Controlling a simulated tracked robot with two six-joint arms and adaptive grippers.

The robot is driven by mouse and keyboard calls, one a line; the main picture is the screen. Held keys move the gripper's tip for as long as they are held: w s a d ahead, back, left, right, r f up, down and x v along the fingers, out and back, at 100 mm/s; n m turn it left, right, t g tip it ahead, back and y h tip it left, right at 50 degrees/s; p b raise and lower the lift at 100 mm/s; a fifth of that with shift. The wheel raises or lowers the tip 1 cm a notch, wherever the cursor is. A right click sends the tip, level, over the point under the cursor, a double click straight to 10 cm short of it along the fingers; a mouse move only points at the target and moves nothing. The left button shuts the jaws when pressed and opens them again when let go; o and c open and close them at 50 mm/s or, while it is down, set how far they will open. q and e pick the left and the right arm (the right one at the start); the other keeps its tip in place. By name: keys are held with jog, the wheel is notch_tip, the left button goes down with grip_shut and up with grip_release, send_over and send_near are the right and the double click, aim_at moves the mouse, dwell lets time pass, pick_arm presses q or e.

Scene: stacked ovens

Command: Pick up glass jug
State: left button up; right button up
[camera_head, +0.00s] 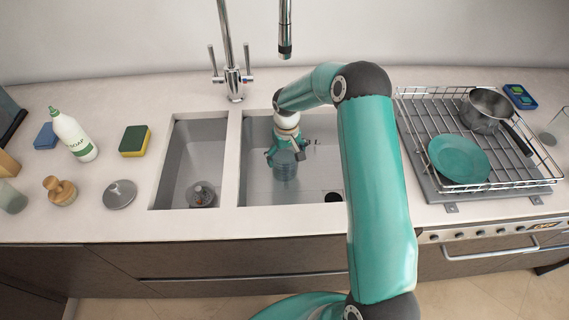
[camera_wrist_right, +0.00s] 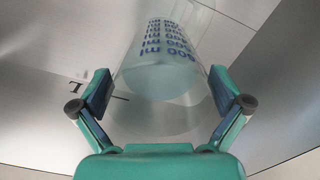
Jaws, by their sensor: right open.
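The glass jug (camera_head: 285,171) stands in the larger right sink basin (camera_head: 258,190). It is clear, with blue ml markings. In the right wrist view the jug (camera_wrist_right: 165,75) lies between the fingers of my right gripper (camera_wrist_right: 160,92). The fingers are spread, one on each side, with the left finger visibly apart from the glass. Whether the right finger touches it is hard to tell. In the head view my right gripper (camera_head: 287,150) is inside the basin at the jug and partly overlaps it. My left gripper is not in view.
A narrower basin (camera_head: 190,150) holds a small round item (camera_head: 201,195). The faucet (camera_head: 233,80) and a hanging spout (camera_head: 285,45) stand behind the basins. A soap bottle (camera_head: 73,135) and sponge (camera_head: 134,141) are left; a rack (camera_head: 415,115) with a teal plate (camera_head: 458,160) and pan (camera_head: 487,105) is right.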

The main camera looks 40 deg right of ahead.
jog(key=shift+s+f, duration=0.1)
jog(key=shift+f, duration=0.8)
jog(key=shift+c, duration=0.2)
jog(key=c, duration=1.5)
jog(key=shift+s, duration=0.1)
